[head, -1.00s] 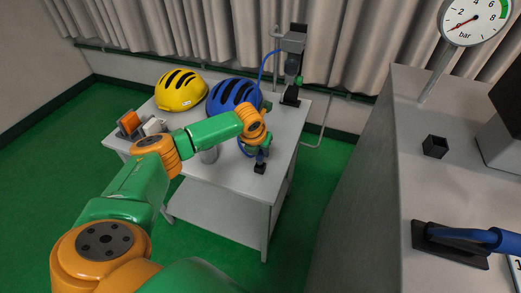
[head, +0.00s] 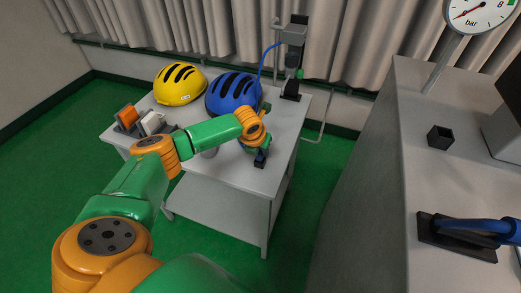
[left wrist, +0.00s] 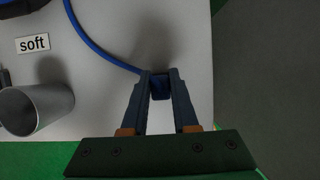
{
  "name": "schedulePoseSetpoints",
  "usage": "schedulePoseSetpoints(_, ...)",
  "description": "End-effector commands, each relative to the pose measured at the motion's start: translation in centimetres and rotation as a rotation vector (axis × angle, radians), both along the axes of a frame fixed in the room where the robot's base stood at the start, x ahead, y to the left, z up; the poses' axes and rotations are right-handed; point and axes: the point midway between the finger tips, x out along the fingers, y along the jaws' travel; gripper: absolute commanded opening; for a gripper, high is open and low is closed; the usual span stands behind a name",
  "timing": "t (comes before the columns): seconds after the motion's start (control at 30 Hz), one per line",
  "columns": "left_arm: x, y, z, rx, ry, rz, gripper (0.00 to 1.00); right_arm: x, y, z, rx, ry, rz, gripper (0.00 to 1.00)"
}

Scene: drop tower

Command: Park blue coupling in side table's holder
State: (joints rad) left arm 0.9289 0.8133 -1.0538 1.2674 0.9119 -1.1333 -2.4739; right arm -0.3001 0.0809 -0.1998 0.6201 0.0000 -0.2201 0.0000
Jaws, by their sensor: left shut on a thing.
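The blue coupling (head: 262,154) is at the front right corner of the side table (head: 225,170), right at the small black holder (head: 259,164). My left gripper (head: 257,147) is shut on it, partly hidden by my own wrist. In the left wrist view the coupling (left wrist: 160,88) sits between the two fingertips (left wrist: 160,76), with a blue hose (left wrist: 98,48) leading off to the upper left. The coupling looks upright and low at the holder; I cannot tell whether it is fully seated. My right gripper is not in view.
A blue helmet (head: 231,92) and a yellow helmet (head: 180,83) lie at the table's back. A grey cup (left wrist: 37,108) stands near the gripper. A dark stand (head: 292,62) is at the back right. A grey counter (head: 400,190) stands to the right, beyond a floor gap.

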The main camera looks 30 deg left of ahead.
Motion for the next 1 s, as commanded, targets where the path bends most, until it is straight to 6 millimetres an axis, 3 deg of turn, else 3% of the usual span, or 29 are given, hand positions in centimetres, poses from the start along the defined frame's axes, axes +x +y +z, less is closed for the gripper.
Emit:
schedulePoseSetpoints(0.17, 0.0, 0.0, -0.3, -0.001, 0.0, 0.0, 0.0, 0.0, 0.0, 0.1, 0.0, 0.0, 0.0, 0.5)
schedulePoseSetpoints(0.2, 0.0, -0.1, -0.3, -0.002, -0.001, -0.001, 0.3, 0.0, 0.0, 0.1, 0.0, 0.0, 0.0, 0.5)
schedulePoseSetpoints(0.33, 0.0, 0.0, -0.3, -0.001, -0.001, 0.0, 0.62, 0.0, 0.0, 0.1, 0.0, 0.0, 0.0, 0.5)
schedulePoseSetpoints(0.67, -0.2, 0.0, 0.2, 0.0, -0.001, 0.0, 0.62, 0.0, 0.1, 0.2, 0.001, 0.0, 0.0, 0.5)
schedulePoseSetpoints(1.0, -2.5, -0.6, 5.8, 0.0, -0.002, -0.002, 0.62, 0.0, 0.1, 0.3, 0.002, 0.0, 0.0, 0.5)
